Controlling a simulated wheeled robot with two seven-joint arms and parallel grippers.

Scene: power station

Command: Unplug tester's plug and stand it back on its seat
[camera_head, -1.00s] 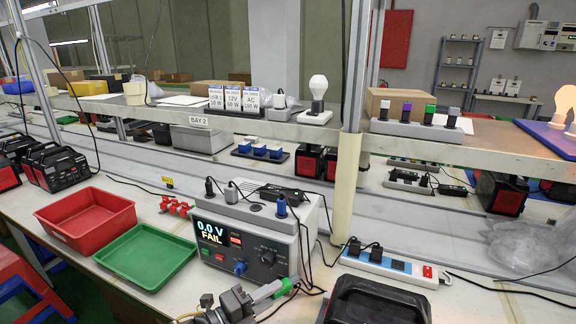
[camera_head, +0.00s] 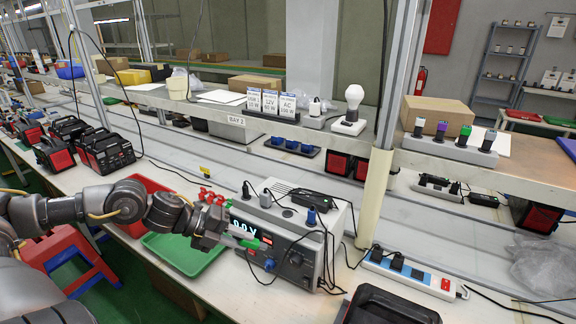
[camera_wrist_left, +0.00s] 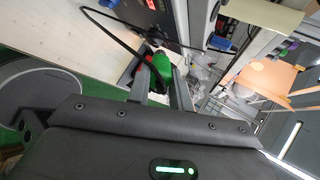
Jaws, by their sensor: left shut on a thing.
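The tester (camera_head: 290,235) is a grey box on the bench with a blue-lit display and a dial on its front. My left gripper (camera_head: 240,236) is at the left part of its front face and covers part of the display. It is shut on a green plug (camera_head: 250,243). The green plug also shows between the fingers in the left wrist view (camera_wrist_left: 162,64), with a dark cable close by. Whether its tip touches the tester is hidden. A blue plug (camera_head: 270,265) sits low on the front. Black, grey and blue plugs stand on top. My right gripper is not in view.
A green tray (camera_head: 185,256) lies left of the tester, partly behind my left arm, with a red tray (camera_head: 150,185) behind it. A power strip (camera_head: 410,272) and a black case (camera_head: 388,306) are to the right. A shelf post (camera_head: 376,200) rises behind.

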